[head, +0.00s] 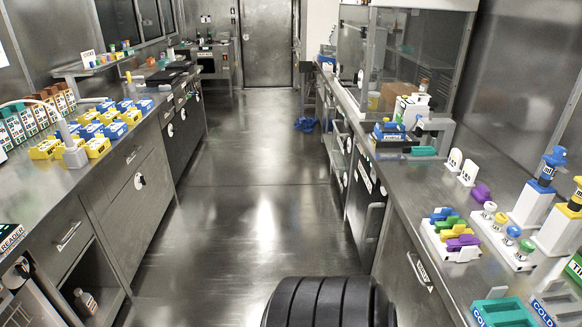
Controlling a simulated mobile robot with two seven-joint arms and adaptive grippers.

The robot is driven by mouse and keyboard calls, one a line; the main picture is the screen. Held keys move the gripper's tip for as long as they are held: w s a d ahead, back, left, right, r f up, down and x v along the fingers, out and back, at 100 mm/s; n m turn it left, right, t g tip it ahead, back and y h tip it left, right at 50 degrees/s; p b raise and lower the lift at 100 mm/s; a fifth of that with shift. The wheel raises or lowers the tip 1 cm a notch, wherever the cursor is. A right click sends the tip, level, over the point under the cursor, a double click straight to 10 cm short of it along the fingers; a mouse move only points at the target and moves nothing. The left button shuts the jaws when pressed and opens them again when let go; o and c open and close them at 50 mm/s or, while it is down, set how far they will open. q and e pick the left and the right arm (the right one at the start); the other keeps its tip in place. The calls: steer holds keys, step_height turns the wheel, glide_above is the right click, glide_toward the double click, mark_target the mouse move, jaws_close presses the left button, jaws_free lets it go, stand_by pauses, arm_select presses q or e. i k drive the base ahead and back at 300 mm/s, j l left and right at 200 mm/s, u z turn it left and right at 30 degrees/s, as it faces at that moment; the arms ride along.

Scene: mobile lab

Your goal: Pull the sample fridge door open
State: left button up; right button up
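A dark-fronted unit with a small white label, which may be the sample fridge (358,205), is built in under the right-hand counter. A pale bar handle (375,220) shows on its front, seen at a steep angle. Its door looks shut, flush with the drawers beside it. The label is too small to read, so I cannot be sure which unit is the fridge. Neither of my grippers is in view. A ribbed black part of my own body shows at the bottom middle.
The aisle floor (230,220) is clear, apart from a crumpled blue item (306,124) farther back. The right counter (390,172) holds racks, bottles and a glass-fronted hood (395,55). The left counter (45,190) holds yellow and blue boxes. A metal door (266,42) closes the far end.

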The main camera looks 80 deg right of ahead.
mark_target(366, 209)
steer(key=z, duration=3)
steer(key=i+j+u, duration=0.1)
steer(key=i, duration=0.4)
steer(key=j, duration=0.1)
